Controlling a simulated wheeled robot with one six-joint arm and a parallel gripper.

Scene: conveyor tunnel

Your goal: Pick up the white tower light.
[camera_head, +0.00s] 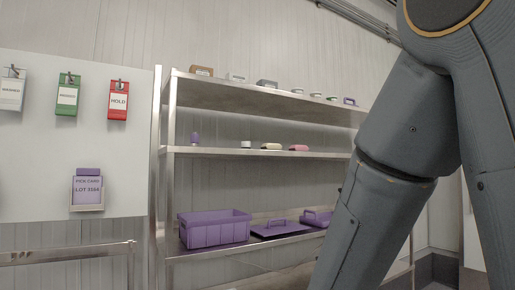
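I cannot make out a white tower light in this view. My gripper is out of the picture; only thick grey links of my arm show, filling the right side and hiding the right part of the shelves. A small pale round thing (246,144) stands on the middle shelf (225,152), too small to name.
A steel rack has a purple crate (213,235) and a flat purple tray (281,229) on its lower shelf. A purple bottle (195,139) is on the middle shelf. The top shelf (260,95) holds several small items. A white board (40,150) with hanging tags is at left.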

